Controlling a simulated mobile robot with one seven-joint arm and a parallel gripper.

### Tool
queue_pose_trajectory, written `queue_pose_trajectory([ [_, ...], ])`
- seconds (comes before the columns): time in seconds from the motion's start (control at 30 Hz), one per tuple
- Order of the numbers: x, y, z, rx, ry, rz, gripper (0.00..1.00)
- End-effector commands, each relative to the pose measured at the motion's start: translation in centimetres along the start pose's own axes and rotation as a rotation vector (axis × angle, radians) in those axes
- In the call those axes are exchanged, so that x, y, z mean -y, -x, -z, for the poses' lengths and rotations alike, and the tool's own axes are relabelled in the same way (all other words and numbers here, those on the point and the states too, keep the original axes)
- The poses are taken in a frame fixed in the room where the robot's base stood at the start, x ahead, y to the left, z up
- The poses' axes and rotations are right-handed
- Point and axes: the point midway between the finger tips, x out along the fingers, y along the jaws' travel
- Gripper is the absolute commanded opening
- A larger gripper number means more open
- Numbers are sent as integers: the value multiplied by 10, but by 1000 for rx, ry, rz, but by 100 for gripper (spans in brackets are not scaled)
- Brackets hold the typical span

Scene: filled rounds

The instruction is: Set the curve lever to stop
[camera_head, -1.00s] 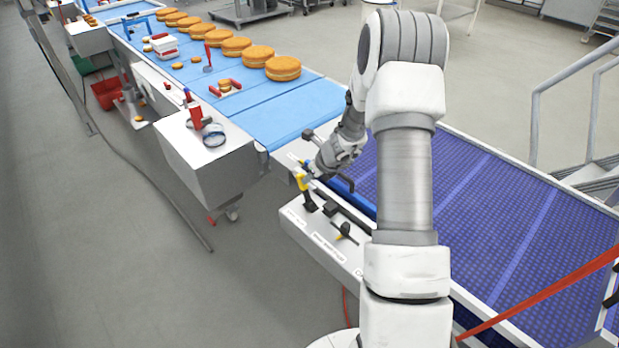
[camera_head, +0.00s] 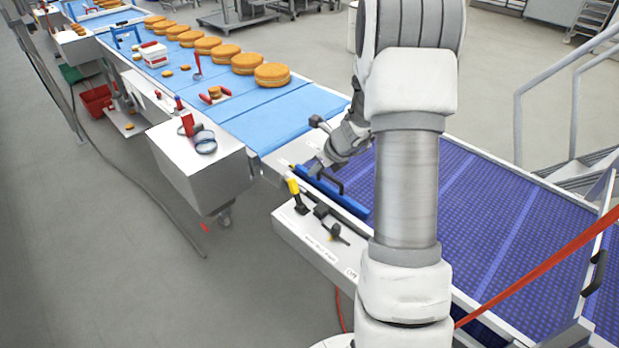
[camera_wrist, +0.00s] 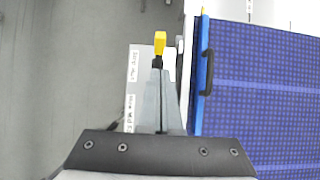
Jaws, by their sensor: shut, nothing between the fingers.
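A lever with a yellow grip (camera_head: 293,186) stands tilted on a black base at the far end of the white control panel (camera_head: 290,222). I cannot read which lever is labelled curve. My gripper (camera_head: 317,169) is beside the yellow grip, slightly to its right and apart from it in the head view. In the wrist view, the shut, empty fingers (camera_wrist: 160,72) point toward the yellow grip (camera_wrist: 160,42), which shows just beyond their tips. Contact is unclear there. The fingers hide part of the panel and its labels.
A dark lever (camera_head: 335,233) sits nearer on the panel. A blue bar with a black handle (camera_head: 332,184) runs along the purple belt (camera_head: 470,215), close to my gripper. A white box (camera_head: 198,160) stands left of the panel.

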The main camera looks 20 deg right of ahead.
Motion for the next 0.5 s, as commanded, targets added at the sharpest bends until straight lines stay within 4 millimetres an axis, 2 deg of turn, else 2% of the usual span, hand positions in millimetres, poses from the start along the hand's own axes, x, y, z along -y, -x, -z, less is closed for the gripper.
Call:
queue_pose_trajectory([
  [0.1, 0, 16, -4, 0, 2, 1, 0],
  [0.2, 0, 23, -5, 0, 1, 0, 0],
  [0.5, 0, 26, -5, -1, 0, 0, 0],
])
